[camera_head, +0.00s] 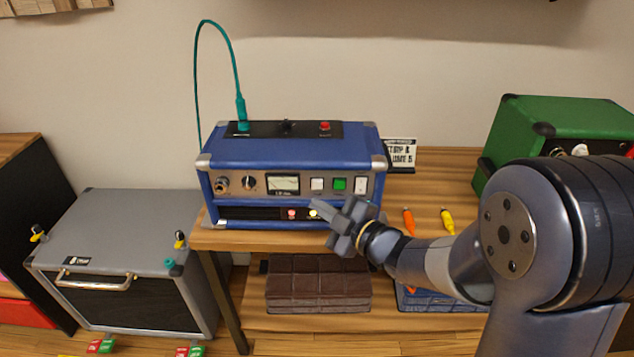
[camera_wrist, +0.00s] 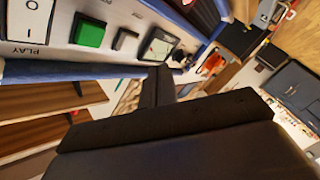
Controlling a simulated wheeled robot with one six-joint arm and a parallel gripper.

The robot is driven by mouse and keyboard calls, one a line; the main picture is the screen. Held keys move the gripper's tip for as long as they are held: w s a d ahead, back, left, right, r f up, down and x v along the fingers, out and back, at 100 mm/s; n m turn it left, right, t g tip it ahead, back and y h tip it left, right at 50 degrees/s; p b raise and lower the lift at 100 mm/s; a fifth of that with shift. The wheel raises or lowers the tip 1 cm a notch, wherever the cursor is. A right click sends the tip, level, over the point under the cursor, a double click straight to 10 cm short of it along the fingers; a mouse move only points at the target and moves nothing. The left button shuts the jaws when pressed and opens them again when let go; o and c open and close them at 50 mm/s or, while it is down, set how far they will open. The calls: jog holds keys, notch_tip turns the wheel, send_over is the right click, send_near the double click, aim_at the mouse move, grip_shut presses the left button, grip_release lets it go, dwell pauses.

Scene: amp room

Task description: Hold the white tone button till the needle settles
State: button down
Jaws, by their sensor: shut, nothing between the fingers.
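The blue amp (camera_head: 290,153) stands on the wooden table. Its front panel holds the white tone button (camera_head: 317,184), just right of the needle meter (camera_head: 283,184) and left of a green button (camera_head: 339,184). The needle's reading is too small to tell. My gripper (camera_head: 322,205) is shut and empty, in front of the amp's lower front, just below the white button. In the wrist view the fingertips (camera_wrist: 160,75) lie below the panel's edge, near the meter (camera_wrist: 160,46). The white button (camera_wrist: 126,40) looks grey and shaded there. I see no contact with it.
A white rocker switch (camera_head: 361,185) sits right of the green button. Red and white lights show on the lower panel. A teal cable (camera_head: 239,75) rises from the amp's top. A grey amp (camera_head: 130,255) stands left, a green amp (camera_head: 555,125) right.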

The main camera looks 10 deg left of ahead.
aim_at(317, 185)
jog(key=shift+w+a, duration=0.2)
jog(key=shift+w, duration=0.55)
jog(key=shift+w+a, duration=0.15)
jog(key=shift+w, duration=0.55)
dwell(1.0)
jog(key=shift+w+a, duration=0.1)
jog(key=shift+w, duration=0.3)
jog(key=shift+w+a+b, duration=0.1)
jog(key=shift+w+b, duration=0.2)
jog(key=shift+w, duration=0.15)
dwell(0.5)
dwell(3.4)
jog(key=shift+s+d+b, duration=0.2)
jog(key=shift+s+b, duration=0.15)
jog(key=shift+s, duration=0.5)
